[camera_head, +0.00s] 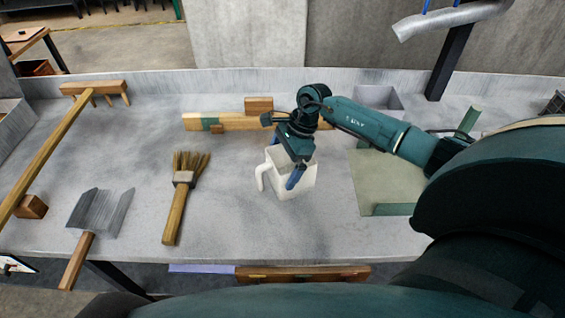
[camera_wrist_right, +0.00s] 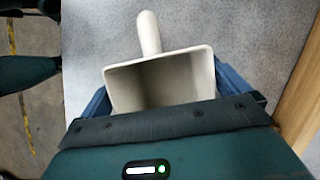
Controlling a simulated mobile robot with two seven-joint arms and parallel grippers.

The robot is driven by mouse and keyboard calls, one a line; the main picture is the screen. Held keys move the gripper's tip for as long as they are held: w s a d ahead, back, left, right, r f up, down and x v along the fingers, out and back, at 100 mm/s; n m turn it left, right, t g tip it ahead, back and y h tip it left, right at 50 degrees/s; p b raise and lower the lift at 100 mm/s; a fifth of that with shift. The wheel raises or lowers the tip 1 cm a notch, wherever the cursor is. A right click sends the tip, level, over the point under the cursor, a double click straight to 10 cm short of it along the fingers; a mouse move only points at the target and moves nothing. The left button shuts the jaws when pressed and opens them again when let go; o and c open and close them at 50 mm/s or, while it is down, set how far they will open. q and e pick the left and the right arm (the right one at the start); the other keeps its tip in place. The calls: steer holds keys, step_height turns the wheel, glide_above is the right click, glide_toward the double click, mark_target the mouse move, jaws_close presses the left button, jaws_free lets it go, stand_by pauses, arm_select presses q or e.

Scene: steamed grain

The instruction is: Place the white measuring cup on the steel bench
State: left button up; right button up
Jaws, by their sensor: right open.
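The white measuring cup (camera_head: 272,178) is upright at the middle of the grey steel bench (camera_head: 340,222), with its handle on the left. It appears to rest on the bench top. My right gripper (camera_head: 291,172) comes down over the cup and is open. In the right wrist view the cup (camera_wrist_right: 160,84) lies between the two blue fingers of the right gripper (camera_wrist_right: 168,100), handle pointing up the picture. The inside of the cup looks empty. I cannot tell whether either finger touches it. My left gripper is not in view.
Wooden bars (camera_head: 230,121) lie behind the cup. A brush (camera_head: 176,205), a metal scoop (camera_head: 101,212) and a long wooden rake (camera_head: 50,140) lie to the left. A flat pale green pan (camera_head: 385,180) lies to the right. Bench top in front of the cup is clear.

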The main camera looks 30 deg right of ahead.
steer(key=w+b+v, duration=0.1)
steer(key=v, duration=1.1)
steer(key=s+a+m+t+y, duration=0.25)
steer(key=a+m+y, duration=0.35)
steer(key=a, duration=0.6)
steer(key=s+a+m+t+y, duration=0.2)
steer(key=s+a+m+y, duration=0.35)
steer(key=a, duration=0.75)
steer(key=s+d+f+m+t+h, duration=0.1)
steer(key=s+f+m+t+h, duration=0.1)
steer(key=m, duration=0.9)
steer(key=s+d+f+m+t+h, duration=0.1)
steer(key=f+m+t+h, duration=0.3)
steer(key=m, duration=0.7)
steer(key=s+d+f+m+t+h, duration=0.2)
steer(key=f+m+h, duration=0.3)
steer(key=m, duration=0.6)
steer(key=shift+s+d+m+t, duration=0.25)
steer(key=shift+s+t, duration=0.05)
steer(key=shift+t, duration=0.15)
steer(key=s+f+m+g, duration=0.2)
steer(key=s+f+m, duration=0.2)
steer(key=s, duration=0.1)
steer(key=shift+g+h, duration=0.3)
steer(key=shift+h, duration=0.05)
